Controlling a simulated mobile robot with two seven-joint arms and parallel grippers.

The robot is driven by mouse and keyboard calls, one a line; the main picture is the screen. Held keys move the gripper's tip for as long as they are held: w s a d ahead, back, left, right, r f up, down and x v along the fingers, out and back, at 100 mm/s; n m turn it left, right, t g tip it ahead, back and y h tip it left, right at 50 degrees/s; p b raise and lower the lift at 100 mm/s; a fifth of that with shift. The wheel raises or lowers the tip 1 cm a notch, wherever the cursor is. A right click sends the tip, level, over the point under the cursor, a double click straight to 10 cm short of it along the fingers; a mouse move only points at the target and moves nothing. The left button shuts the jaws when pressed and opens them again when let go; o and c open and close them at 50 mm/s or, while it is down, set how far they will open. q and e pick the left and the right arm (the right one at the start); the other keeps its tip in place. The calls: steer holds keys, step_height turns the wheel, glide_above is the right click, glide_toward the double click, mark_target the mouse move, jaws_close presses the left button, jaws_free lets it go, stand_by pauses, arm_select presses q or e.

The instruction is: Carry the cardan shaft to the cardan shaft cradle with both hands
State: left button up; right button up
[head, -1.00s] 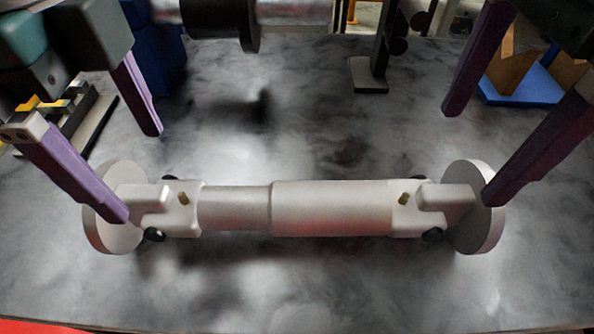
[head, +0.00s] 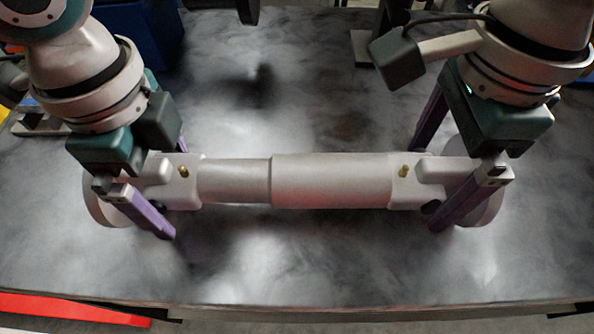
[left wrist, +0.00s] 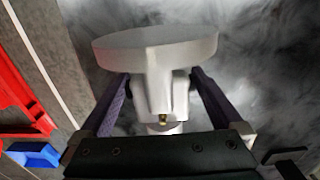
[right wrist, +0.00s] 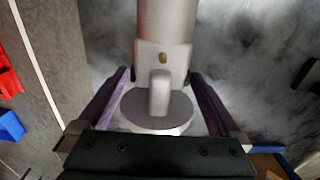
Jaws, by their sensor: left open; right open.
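The pale grey cardan shaft (head: 320,180) lies lengthwise across the table, with a round flange at each end. My left gripper (head: 172,190) is open, with its purple fingers on either side of the shaft's left end; the left wrist view shows that flange (left wrist: 155,42) with the fingers apart from the shaft. My right gripper (head: 428,188) is open around the right end in the same way; its flange (right wrist: 158,108) shows between the fingers in the right wrist view. Neither gripper is closed on the shaft. I cannot identify the cradle for certain now.
The grey marbled table (head: 320,265) is clear in front of the shaft. A dark stand (head: 365,48) and a blue block (head: 155,40) stand at the back. A red object (head: 70,308) lies beyond the front left edge. My right arm covers the back right.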

arm_select(q)
jaws_close()
arm_select(e)
jaws_close()
stand_by(0.5)
arm_select(q)
steer(key=shift+r, duration=0.1)
arm_select(e)
steer(key=shift+r, duration=0.15)
